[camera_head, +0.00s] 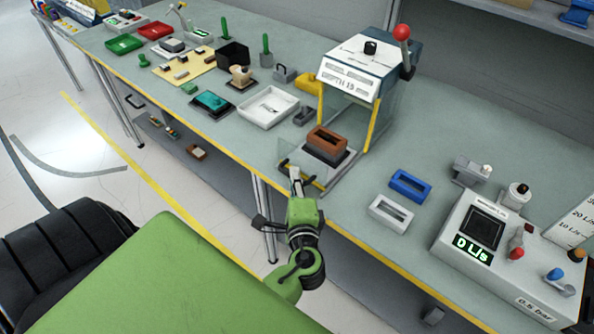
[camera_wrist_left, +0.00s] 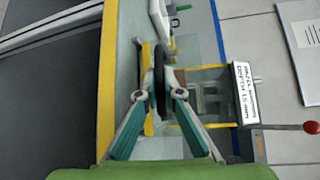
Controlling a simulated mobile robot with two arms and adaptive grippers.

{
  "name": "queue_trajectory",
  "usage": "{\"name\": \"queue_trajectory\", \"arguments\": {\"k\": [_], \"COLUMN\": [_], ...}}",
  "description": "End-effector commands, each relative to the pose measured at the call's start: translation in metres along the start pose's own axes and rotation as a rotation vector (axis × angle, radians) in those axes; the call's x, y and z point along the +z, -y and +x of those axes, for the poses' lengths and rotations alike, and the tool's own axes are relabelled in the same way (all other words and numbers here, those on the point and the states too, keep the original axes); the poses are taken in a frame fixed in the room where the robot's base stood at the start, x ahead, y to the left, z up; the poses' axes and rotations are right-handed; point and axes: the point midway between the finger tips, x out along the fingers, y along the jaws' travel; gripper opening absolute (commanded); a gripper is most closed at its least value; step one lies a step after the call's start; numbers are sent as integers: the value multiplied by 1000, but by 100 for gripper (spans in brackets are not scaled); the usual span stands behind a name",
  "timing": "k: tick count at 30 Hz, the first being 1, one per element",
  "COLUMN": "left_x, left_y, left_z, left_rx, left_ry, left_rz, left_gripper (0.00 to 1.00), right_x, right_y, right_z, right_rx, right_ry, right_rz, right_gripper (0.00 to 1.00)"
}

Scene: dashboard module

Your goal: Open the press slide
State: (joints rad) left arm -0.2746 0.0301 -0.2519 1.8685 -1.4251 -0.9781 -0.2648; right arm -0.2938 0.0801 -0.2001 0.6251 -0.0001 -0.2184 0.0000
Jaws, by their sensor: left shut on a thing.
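The press (camera_head: 362,68) stands on the workbench, white and dark blue with yellow posts and a red-knobbed lever. It also shows in the left wrist view (camera_wrist_left: 240,92). Its slide (camera_head: 328,180) is at the front, with a brown block (camera_head: 327,141) on a dark holder above it. A dark handle (camera_head: 290,166) is at the slide's front edge. My left gripper (camera_head: 295,178) is at this handle. In the left wrist view its fingers (camera_wrist_left: 160,96) close around the black handle bar (camera_wrist_left: 158,70). My right gripper is not in view.
A blue frame (camera_head: 411,185) and a white frame (camera_head: 391,214) lie right of the press. A grey control box (camera_head: 478,235) stands farther right. A white tray (camera_head: 268,107) lies to the left. The bench's yellow front edge (camera_head: 222,148) runs close to my gripper.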

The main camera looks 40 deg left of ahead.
Motion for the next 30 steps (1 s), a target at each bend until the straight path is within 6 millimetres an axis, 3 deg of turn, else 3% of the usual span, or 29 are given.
{"name": "queue_trajectory", "arguments": {"k": [9, 10, 12, 23, 30], "left_x": [0, 0, 0, 0, 0], "left_y": [0, 0, 0, 0, -1], "left_z": [0, 0, 0, -2, -38], "left_rx": [1, 1, 0, 0, 4], "left_ry": [0, 0, 0, -1, -2], "left_rz": [0, 0, 0, 0, 0], "left_gripper": [0, 12, 25, 25, 25], "right_x": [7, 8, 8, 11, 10], "right_y": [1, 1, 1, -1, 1], "right_z": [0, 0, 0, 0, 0], "right_rx": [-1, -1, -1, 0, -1], "right_ry": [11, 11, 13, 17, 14], "right_rz": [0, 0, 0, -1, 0], "right_gripper": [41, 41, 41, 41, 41]}}
